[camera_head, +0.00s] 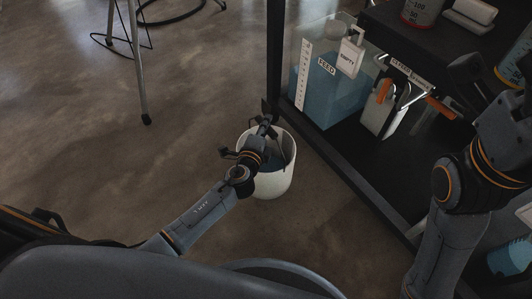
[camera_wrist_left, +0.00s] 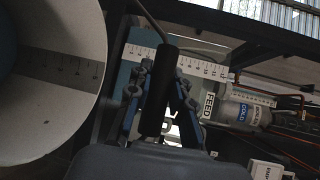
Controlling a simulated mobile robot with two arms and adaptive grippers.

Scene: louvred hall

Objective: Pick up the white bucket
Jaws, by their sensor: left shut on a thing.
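The white bucket (camera_head: 272,182) is beside the dark rack, with its open top facing up. I cannot tell whether its base touches the floor. My left gripper (camera_head: 264,128) is at the bucket's rim in the head view and hides part of its opening. In the left wrist view my left gripper (camera_wrist_left: 158,100) is shut on the bucket's dark handle grip (camera_wrist_left: 161,75), with a thin wire running up from it. The bucket's inside, with a marked scale (camera_wrist_left: 60,65), fills the left of that view. My right gripper (camera_head: 492,78) is partly seen at the right; its fingers are unclear.
The dark rack (camera_head: 345,172) holds a clear tank of blue liquid (camera_head: 330,92) labelled FEED, a white container (camera_head: 383,112) and orange-handled valves. A stool leg (camera_head: 138,70) stands at the upper left. The brown floor left of the bucket is clear.

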